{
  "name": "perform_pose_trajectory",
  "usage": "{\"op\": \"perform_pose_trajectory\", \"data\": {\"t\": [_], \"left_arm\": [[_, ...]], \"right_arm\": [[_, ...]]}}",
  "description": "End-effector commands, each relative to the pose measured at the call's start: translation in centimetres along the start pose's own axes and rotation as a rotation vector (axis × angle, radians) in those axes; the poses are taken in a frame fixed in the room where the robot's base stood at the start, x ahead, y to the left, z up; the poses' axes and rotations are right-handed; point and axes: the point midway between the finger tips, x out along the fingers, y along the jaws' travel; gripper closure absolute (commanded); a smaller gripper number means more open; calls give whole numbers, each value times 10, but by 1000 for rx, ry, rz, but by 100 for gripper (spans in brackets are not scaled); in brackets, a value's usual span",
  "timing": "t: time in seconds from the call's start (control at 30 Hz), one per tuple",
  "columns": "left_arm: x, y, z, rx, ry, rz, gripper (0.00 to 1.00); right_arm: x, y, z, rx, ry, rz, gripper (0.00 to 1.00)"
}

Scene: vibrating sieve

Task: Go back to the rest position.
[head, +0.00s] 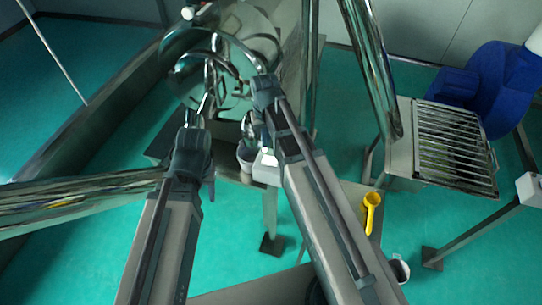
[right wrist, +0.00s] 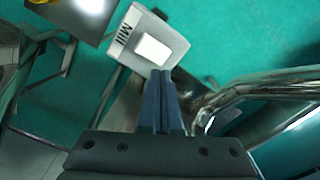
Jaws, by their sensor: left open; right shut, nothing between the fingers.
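My left gripper (head: 207,95) is in front of a shiny round metal vessel (head: 172,75), probably the sieve, near the top of the head view. Its fingers are open, and their tips are hard to separate from the reflective metal. My right gripper (head: 262,82) reaches up to the right side of the same vessel in the head view. In the right wrist view its dark fingers (right wrist: 162,74) are shut together with nothing between them. A light grey box with a white panel (right wrist: 148,38) lies beyond the fingertips there.
A yellow scoop (head: 371,208) lies on a metal surface at right of centre. A slatted metal grille (head: 452,148) and a blue machine (head: 490,85) stand at the right. A shiny pipe (head: 372,65) slants down at upper right. Green floor (head: 80,260) is open at lower left.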

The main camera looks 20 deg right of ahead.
Motion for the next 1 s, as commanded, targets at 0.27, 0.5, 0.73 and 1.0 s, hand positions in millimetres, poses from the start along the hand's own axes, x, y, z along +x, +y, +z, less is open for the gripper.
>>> {"op": "perform_pose_trajectory", "data": {"t": [0.27, 0.5, 0.73, 1.0], "left_arm": [[7, 1, 0, 0, 0, 0, 55], [44, 4, -3, 2, 0, 0, 55], [61, 6, -4, 3, 0, -1, 55], [60, 6, -4, 3, 0, -1, 55]], "right_arm": [[7, -8, 10, -23, -3, 5, 100], [44, -67, 96, -243, -26, 60, 100], [60, -92, 147, -387, -37, 101, 100], [59, -94, 150, -403, -39, 106, 100]]}}
